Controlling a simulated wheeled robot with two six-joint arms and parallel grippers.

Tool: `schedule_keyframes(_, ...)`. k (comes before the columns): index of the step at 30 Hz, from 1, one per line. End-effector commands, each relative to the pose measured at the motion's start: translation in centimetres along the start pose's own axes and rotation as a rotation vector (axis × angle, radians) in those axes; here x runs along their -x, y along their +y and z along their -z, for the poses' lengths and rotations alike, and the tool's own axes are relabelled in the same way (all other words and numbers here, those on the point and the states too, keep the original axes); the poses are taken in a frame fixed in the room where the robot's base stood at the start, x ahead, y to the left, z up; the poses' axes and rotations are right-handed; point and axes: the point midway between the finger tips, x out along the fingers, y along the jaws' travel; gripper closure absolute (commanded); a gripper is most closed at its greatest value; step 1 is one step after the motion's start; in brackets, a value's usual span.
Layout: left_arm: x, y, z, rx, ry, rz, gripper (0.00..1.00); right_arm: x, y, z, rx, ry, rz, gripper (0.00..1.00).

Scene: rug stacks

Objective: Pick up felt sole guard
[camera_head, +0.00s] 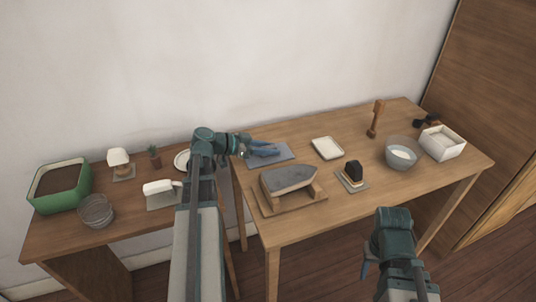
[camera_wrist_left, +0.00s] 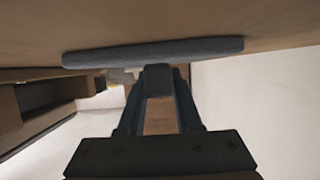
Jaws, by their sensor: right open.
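A flat grey piece (camera_head: 284,153), which I take to be the felt sole guard, lies at the table's back left. My left gripper (camera_head: 268,151) is over it, fingers pointing right, and hides part of it. In the left wrist view a dark grey slab (camera_wrist_left: 215,48) stretches along the brown tabletop. A small dark block (camera_wrist_left: 158,80) shows between the fingertips, beneath the slab. I cannot tell whether the fingers grip it. An iron-shaped grey body (camera_head: 288,177) sits on a wooden cradle in front. My right gripper (camera_head: 368,262) is open before the table's front edge, partly hidden by its wrist.
A cream tray (camera_head: 327,148), a dark brush (camera_head: 353,171), a glass bowl (camera_head: 402,155), a white box (camera_head: 442,142) and a wooden mallet (camera_head: 376,118) stand on the right table.

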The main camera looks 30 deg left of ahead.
Motion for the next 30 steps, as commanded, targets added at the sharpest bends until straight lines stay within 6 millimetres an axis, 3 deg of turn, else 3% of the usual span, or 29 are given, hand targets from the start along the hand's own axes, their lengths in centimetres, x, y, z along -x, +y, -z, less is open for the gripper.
schedule_keyframes(1, 0.0, 0.0, 0.0, 0.0, 0.0, 0.0, 0.78, 0.0, 0.0, 0.0, 0.0, 0.0, 0.0, 0.5)
schedule_keyframes(5, 0.0, 0.0, 0.0, 0.0, 0.0, 0.0, 1.0, 0.0, 0.0, 0.0, 0.0, 0.0, 0.0, 0.5)
schedule_keyframes(20, 0.2, 0.0, 0.5, 0.0, 0.0, 0.0, 1.0, 0.5, 0.1, 0.0, 0.0, 0.0, 0.0, 0.5)
schedule_keyframes(30, 1.6, 0.0, 3.8, 0.0, 0.0, 0.0, 1.0, 4.1, 0.4, -0.2, 0.0, 0.0, 0.0, 0.5)
